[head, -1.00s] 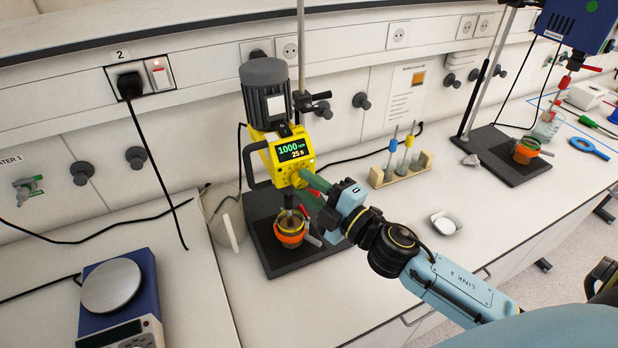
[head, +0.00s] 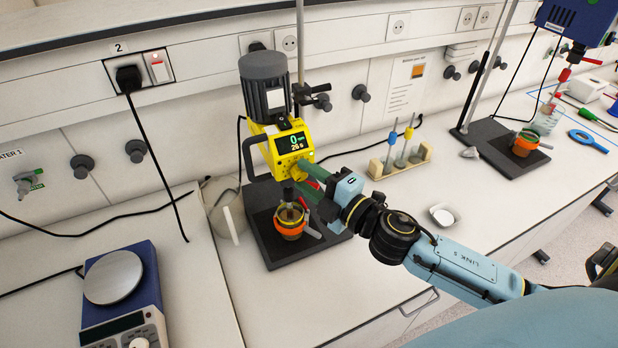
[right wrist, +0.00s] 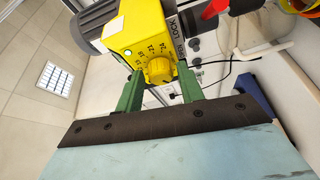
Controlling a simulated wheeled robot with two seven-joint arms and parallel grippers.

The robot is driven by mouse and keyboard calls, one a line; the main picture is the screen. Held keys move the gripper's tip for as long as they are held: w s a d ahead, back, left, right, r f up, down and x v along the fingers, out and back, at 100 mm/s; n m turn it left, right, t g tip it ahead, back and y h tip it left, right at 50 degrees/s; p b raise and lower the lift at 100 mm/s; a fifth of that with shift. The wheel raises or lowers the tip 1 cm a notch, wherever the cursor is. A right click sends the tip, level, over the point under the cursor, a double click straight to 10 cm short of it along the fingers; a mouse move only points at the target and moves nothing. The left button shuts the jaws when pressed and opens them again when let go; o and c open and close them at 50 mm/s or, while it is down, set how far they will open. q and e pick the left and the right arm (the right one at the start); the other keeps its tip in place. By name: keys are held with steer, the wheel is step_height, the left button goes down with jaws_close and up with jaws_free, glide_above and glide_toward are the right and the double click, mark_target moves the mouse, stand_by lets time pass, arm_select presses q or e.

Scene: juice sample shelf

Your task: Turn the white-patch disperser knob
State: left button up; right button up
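The yellow disperser (head: 291,142) has a grey motor with a white patch on top. Its display reads 0 and 25 s. Its round yellow knob (right wrist: 158,70) shows large in the right wrist view, with a numbered scale around it. My right gripper (head: 310,180) is at the disperser's lower right side, by the knob. In the right wrist view its green fingers (right wrist: 160,82) are spread, one on each side of the knob, with apparent gaps beside it. In the head view the fingers partly hide the knob. My left gripper is not in view.
An orange-banded beaker (head: 290,220) stands under the disperser on a dark base plate (head: 270,246). A tube rack (head: 400,162) and a white dish (head: 444,216) are to the right.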

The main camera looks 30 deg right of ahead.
steer(key=shift+o, duration=0.8)
steer(key=shift+s+d+f, duration=0.15)
steer(key=shift+s, duration=0.25)
steer(key=b+v, duration=0.4)
steer(key=v, duration=0.8)
steer(key=shift+s+b, duration=0.25)
steer(key=shift+b, duration=0.15)
